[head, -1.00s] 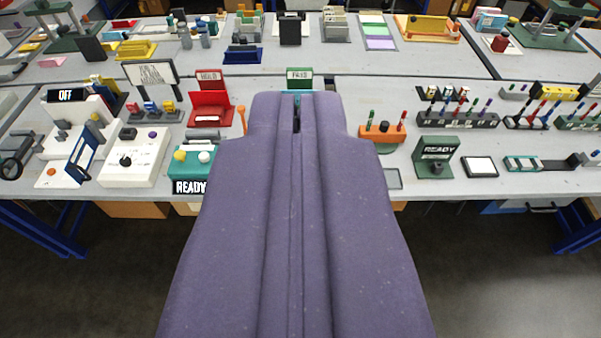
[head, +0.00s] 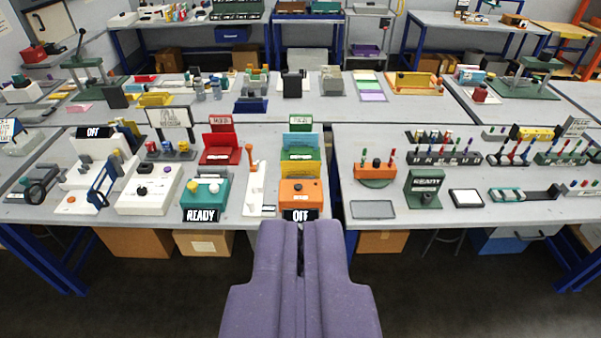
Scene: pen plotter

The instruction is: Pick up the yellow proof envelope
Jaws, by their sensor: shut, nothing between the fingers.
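My gripper (head: 300,228) is purple and shut, with only a thin slot between its fingers. It is empty and shows at the bottom centre, with its tip just below the tables' front edge in the picture. A yellow flat piece (head: 313,169) shows in a green holder (head: 300,124) beyond the gripper, with a light blue piece behind it. It may be the yellow proof envelope, but it is too small to tell.
A teal READY box (head: 205,196), a red holder (head: 220,142) and a white stand with an orange lever (head: 256,185) are left of the holder. An orange pen rack (head: 375,172) and a grey plate (head: 373,209) are right. A gap separates the two front tables.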

